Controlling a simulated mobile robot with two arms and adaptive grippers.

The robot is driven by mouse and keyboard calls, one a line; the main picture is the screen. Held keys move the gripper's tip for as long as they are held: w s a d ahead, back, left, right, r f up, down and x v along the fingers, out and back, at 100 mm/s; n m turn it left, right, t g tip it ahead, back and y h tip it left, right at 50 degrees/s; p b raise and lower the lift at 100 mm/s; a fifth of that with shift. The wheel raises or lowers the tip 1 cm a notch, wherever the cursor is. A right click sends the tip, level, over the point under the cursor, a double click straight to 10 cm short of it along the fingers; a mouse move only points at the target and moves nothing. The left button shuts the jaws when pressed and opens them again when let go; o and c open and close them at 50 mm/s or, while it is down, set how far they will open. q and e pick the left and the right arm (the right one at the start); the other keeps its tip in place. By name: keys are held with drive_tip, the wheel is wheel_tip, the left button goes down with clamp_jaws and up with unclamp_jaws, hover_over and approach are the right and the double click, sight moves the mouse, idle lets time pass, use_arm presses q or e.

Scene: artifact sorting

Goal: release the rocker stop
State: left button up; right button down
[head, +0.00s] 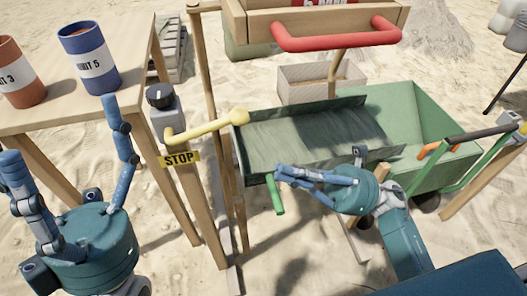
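The rocker stop is a yellow lever (208,124) with a rounded knob, on a wooden post left of the green trough. A yellow STOP label (180,158) hangs just below it. My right gripper (282,174) is right of and below the lever, apart from it, with fingers pointing left. Its fingers lie close together in this view and overlap, so I cannot tell how far they are closed; nothing shows between them. A green handle (275,195) is just below its fingertips. My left gripper (62,132) is open and empty at lower left, fingers pointing up and spread apart.
A wooden table (130,30) at upper left bears a blue can (88,58) and a red can (20,75). A black dial (160,95) stands beside the lever. A green rocker trough (315,130) fills the middle, below a red handle (335,38). Sand surrounds everything.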

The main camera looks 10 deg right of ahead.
approach(201, 131)
wheel_tip(201, 131, down, 3)
drive_tip(key=a, duration=0.2)
drive_tip(key=shift+w+a+r, duration=0.25)
drive_tip(key=shift+a+r, duration=0.1)
drive_tip(key=shift+r, duration=0.35)
drive_tip(key=shift+w+a+r, duration=0.3)
drive_tip(key=shift+r, duration=0.45)
drive_tip(key=shift+w+a+r, duration=0.25)
drive_tip(key=shift+a+r, duration=0.1)
drive_tip(key=shift+r, duration=0.35)
